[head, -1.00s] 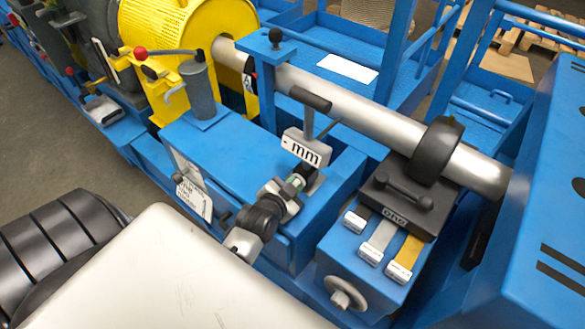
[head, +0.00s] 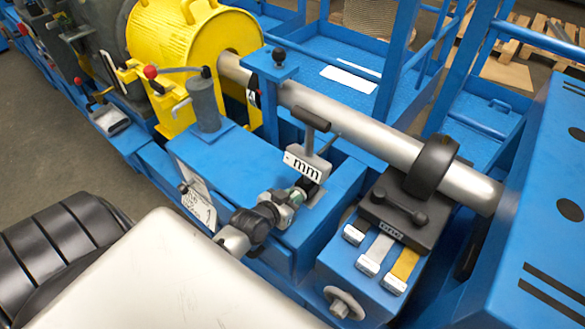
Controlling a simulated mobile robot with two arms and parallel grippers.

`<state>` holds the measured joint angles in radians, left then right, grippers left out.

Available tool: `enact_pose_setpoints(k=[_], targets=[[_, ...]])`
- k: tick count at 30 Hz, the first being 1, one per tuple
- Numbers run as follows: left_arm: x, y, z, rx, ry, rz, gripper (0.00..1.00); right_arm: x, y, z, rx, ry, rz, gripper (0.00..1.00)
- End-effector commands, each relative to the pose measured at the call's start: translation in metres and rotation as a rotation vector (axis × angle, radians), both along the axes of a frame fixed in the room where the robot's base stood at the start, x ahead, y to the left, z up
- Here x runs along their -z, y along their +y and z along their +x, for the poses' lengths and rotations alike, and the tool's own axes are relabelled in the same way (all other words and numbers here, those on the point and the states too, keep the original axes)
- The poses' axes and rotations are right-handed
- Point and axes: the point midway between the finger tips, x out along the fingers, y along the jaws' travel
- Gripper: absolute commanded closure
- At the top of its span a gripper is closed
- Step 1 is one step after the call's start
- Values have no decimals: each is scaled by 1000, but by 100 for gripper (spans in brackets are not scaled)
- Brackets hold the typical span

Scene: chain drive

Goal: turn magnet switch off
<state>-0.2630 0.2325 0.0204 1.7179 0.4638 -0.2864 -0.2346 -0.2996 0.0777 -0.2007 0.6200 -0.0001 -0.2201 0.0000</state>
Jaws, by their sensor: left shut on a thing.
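My left gripper (head: 291,201) reaches in from the lower left on a grey and black wrist. A dark T-shaped handle (head: 312,119) on a grey stem rises above the sign. My right gripper is not in view.
A long steel shaft (head: 350,127) runs from the yellow drum (head: 185,45) to a black ring (head: 432,166). A dark block with a bar handle (head: 397,207) and a handwheel (head: 343,303) are to the right. A grey post (head: 204,103) stands left.

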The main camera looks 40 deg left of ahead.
Motion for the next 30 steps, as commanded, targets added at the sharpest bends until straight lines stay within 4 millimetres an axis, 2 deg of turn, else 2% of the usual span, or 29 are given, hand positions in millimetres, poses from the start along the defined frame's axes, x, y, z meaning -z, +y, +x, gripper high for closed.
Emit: enact_pose_setpoints(k=[8,9,11,19,22,26,30], targets=[[0,0,0,0,-2,-3,100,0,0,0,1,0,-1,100],[0,0,0,0,-2,-3,78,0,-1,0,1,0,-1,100],[0,0,0,0,-2,-2,70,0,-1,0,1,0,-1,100],[0,0,-1,0,-1,-1,70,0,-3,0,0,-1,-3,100],[-3,0,-7,0,0,-1,70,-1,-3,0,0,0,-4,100],[-11,2,-26,0,1,0,70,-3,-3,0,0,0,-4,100],[-22,4,-54,2,2,2,70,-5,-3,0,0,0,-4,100]])
